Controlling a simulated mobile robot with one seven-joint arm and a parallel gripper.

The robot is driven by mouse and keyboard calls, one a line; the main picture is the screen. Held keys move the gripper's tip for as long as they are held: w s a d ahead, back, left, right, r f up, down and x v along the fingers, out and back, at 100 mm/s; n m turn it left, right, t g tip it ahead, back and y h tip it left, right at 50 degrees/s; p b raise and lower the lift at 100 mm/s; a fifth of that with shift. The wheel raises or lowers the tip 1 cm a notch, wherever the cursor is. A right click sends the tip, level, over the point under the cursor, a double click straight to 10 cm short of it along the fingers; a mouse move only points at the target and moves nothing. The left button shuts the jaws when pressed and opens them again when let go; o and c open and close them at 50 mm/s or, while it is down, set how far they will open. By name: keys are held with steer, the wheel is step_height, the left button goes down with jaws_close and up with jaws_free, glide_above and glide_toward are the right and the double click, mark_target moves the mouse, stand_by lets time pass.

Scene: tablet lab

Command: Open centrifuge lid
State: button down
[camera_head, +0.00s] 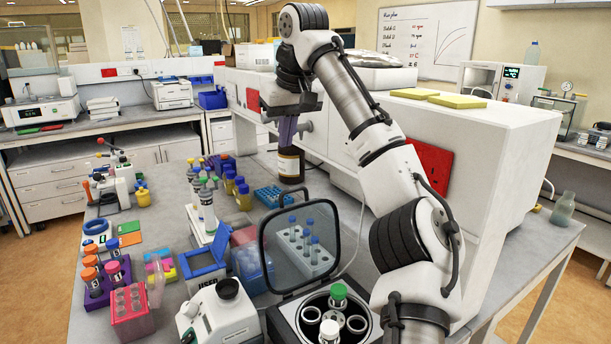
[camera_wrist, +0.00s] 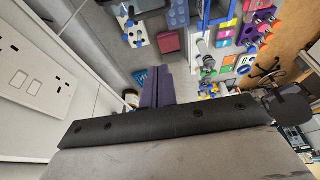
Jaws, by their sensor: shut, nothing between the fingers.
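The centrifuge (camera_head: 283,316) stands at the front edge of the bench in the head view. Its clear, black-framed lid (camera_head: 263,262) stands raised and roughly upright behind the bowl. The rotor (camera_head: 357,324) is uncovered and holds a green-capped tube (camera_head: 338,291) and a white-topped one. My gripper (camera_head: 287,143) is well behind the lid, apart from it, pointing down just above or in front of a brown bottle (camera_head: 290,165). Its purple fingers are shut and empty; they also show in the wrist view (camera_wrist: 156,82).
A white rack of blue-capped tubes (camera_head: 322,262) shows through the lid. A small white device (camera_head: 218,318), a blue open box (camera_head: 204,262) and several racks crowd the left. A white cabinet (camera_head: 480,150) bounds the right.

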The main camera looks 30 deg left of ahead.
steer(key=p, duration=0.2)
glide_above(290, 203)
steer(key=w+a, duration=0.3)
steer(key=a, duration=0.1)
step_height(290, 203, down, 10)
steer(key=shift+s+d+r+p, duration=0.2)
steer(key=shift+s+d, duration=0.4)
steer(key=shift+d, duration=0.3)
steer(key=shift+s+d+r+p, duration=0.15)
steer(key=shift+s+d, duration=0.45)
steer(key=shift+d, duration=0.3)
